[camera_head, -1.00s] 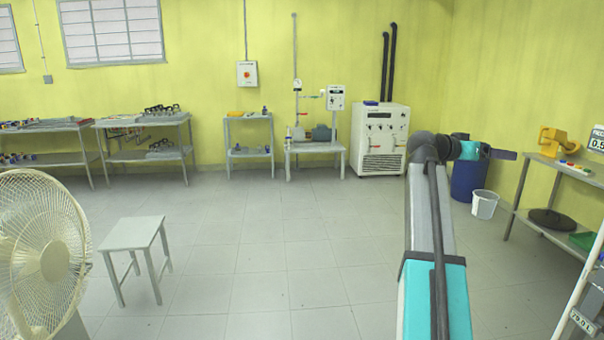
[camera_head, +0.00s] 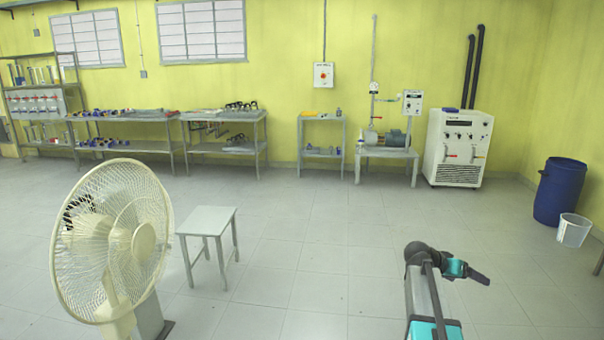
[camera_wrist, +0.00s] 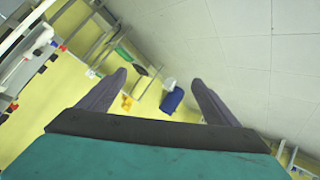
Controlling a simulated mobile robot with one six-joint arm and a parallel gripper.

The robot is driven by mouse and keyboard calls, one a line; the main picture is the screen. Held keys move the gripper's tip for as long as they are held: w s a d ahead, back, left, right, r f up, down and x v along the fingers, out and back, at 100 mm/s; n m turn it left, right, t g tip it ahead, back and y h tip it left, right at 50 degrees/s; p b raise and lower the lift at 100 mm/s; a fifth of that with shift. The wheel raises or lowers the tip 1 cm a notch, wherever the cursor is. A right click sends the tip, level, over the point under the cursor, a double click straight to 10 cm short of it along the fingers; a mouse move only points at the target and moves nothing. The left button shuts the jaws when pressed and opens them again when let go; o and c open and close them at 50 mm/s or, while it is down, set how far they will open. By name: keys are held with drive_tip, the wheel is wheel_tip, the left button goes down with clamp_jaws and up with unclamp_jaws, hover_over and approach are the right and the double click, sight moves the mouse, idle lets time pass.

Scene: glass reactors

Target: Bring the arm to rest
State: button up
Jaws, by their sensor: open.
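My arm shows at the lower right of the head view, with a grey link and teal parts. My gripper (camera_head: 482,278) is at the arm's far end, low over the open floor and pointing right. In the wrist view my gripper (camera_wrist: 158,90) has its two dark fingers spread wide apart. Nothing is between the fingers; the room beyond shows tilted through the gap.
A white fan (camera_head: 115,245) stands at the left, beside a grey stool (camera_head: 207,220). Benches and a white chiller unit (camera_head: 458,147) line the yellow back wall. A blue barrel (camera_head: 560,192) and a white bucket (camera_head: 573,230) stand at the right. The middle floor is clear.

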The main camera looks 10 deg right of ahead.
drive_tip(key=s+a+f+n+g+y+p, duration=0.15)
drive_tip(key=s+a+f, duration=0.25)
drive_tip(key=a+f, duration=0.45)
drive_tip(key=s+a+f+n+y, duration=0.25)
drive_tip(key=a+f, duration=0.35)
drive_tip(key=f, duration=0.6)
drive_tip(key=s+a+f+n+g+y, duration=0.1)
drive_tip(key=s+a+f, duration=0.4)
drive_tip(key=a+f, duration=0.4)
drive_tip(key=s+a+f+n+g+y, duration=0.1)
drive_tip(key=s+a+f, duration=0.3)
drive_tip(key=s, duration=0.5)
drive_tip(key=s+a+f+n+g+y, duration=0.2)
drive_tip(key=s+a+f, duration=0.3)
drive_tip(key=s+a, duration=0.4)
drive_tip(key=s+a+f+n+g+y+p, duration=0.1)
drive_tip(key=s+a+f+y, duration=0.2)
drive_tip(key=s+a, duration=0.4)
drive_tip(key=s+f, duration=0.1)
drive_tip(key=s, duration=0.3)
drive_tip(key=shift+f+n, duration=0.35)
drive_tip(key=shift+n, duration=0.05)
drive_tip(key=shift+a+g, duration=0.1)
drive_tip(key=shift+g, duration=0.15)
